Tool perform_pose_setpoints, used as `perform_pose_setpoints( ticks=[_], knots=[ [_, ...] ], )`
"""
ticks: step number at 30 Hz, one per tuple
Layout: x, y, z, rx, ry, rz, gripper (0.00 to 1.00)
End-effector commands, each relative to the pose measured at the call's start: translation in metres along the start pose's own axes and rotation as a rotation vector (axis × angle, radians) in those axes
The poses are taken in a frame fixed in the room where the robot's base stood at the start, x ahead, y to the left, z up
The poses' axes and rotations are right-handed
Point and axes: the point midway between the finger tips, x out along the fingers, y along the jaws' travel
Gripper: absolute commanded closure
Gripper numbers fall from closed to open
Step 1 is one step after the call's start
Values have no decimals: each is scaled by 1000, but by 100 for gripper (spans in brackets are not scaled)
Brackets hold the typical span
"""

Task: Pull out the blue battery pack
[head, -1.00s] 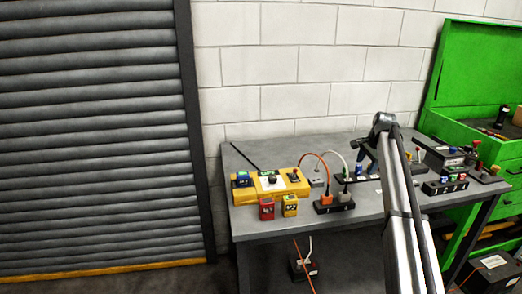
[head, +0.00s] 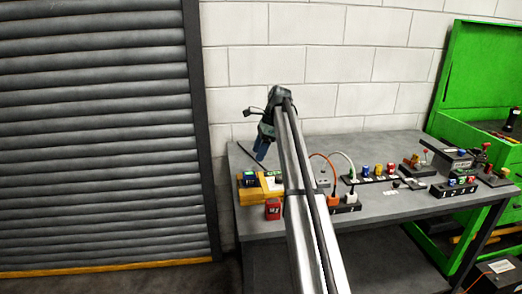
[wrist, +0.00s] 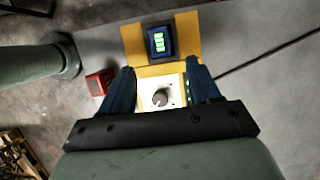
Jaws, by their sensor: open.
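The blue battery pack (head: 249,180) sits in the left end of the yellow line striper unit (head: 245,197). In the wrist view the pack (wrist: 160,42) shows a lit green bar display and is seated in the yellow housing (wrist: 187,30). My gripper (head: 261,153) hangs above the yellow unit, pointing down. In the wrist view its two blue fingers (wrist: 160,84) are spread, with nothing between them. Below them shows the unit's white panel with a grey knob (wrist: 160,97). The pack lies beyond the fingertips, apart from them. My arm hides the unit's right part in the head view.
A red battery pack (head: 272,210) stands in front of the unit. A power strip with orange and white plugs (head: 345,202), a row of coloured packs (head: 378,173) and a green cabinet (head: 478,90) are to the right.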

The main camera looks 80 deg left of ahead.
Motion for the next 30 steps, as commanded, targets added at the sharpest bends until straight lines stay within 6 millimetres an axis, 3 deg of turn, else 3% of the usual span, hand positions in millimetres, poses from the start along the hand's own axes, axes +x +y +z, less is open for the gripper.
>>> perform_pose_setpoints(
  ticks=[8,30],
  knots=[
    [13,0,-1,0,1,0,38],
    [81,0,-2,-1,2,-1,38]
  ],
)
